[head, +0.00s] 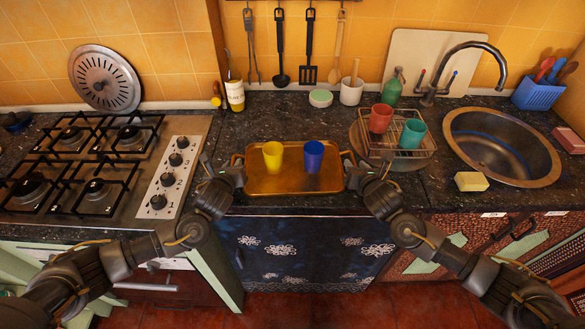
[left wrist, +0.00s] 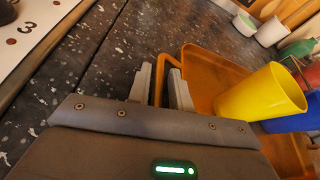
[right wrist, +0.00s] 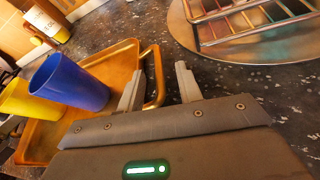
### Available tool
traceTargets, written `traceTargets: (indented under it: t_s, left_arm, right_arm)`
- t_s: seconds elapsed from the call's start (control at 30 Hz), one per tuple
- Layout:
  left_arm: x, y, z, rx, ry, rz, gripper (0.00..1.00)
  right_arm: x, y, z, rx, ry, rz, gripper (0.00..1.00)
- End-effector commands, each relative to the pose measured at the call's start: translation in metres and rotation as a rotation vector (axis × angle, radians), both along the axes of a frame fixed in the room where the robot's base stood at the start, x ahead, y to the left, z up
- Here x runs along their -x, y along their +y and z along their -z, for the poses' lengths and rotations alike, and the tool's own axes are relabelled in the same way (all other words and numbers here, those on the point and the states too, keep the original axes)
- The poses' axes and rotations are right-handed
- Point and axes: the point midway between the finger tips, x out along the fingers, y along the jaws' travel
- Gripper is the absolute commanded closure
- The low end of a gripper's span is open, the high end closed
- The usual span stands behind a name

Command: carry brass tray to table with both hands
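The brass tray (head: 283,188) lies on the dark speckled counter between my two grippers. A yellow cup (head: 273,156) and a blue cup (head: 313,156) stand upright on it. My left gripper (head: 222,168) is at the tray's left handle; in the left wrist view the fingers (left wrist: 160,88) stand apart with the handle bar between them. My right gripper (head: 361,168) is at the tray's right handle; in the right wrist view its fingers (right wrist: 160,88) are apart on either side of the handle (right wrist: 156,78), with gaps visible. The table is not identifiable.
A gas hob (head: 95,160) is left of the tray. On the right, a wire rack (head: 405,146) holds a red cup (head: 380,119) and a teal cup (head: 412,134), close to my right gripper. Beyond are a sponge (head: 471,181) and a round sink (head: 502,172). Utensils hang behind.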

Motion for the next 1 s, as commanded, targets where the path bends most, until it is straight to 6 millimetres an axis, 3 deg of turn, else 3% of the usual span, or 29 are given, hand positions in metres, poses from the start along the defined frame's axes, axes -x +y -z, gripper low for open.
traceTargets:
  t_s: [0.47, 0.6, 0.73, 1.0]
  left_arm:
    - [-0.0090, 0.0007, 0.0038, 0.001, 0.001, 0.000, 0.79]
    - [-0.0090, 0.0007, 0.0038, 0.001, 0.001, -0.001, 0.98]
    - [-0.0091, 0.0009, 0.0038, 0.001, 0.000, -0.001, 1.00]
    - [-0.0091, 0.0014, 0.0036, 0.001, 0.000, -0.003, 1.00]
  right_arm:
    - [-0.0095, 0.0021, 0.0034, -0.001, 0.000, -0.002, 0.65]
    - [-0.0094, 0.0021, 0.0034, -0.001, 0.000, -0.002, 0.83]
    - [-0.0094, 0.0021, 0.0035, -0.001, 0.000, -0.002, 1.00]
    - [-0.0092, 0.0020, 0.0037, 0.000, 0.001, -0.002, 1.00]
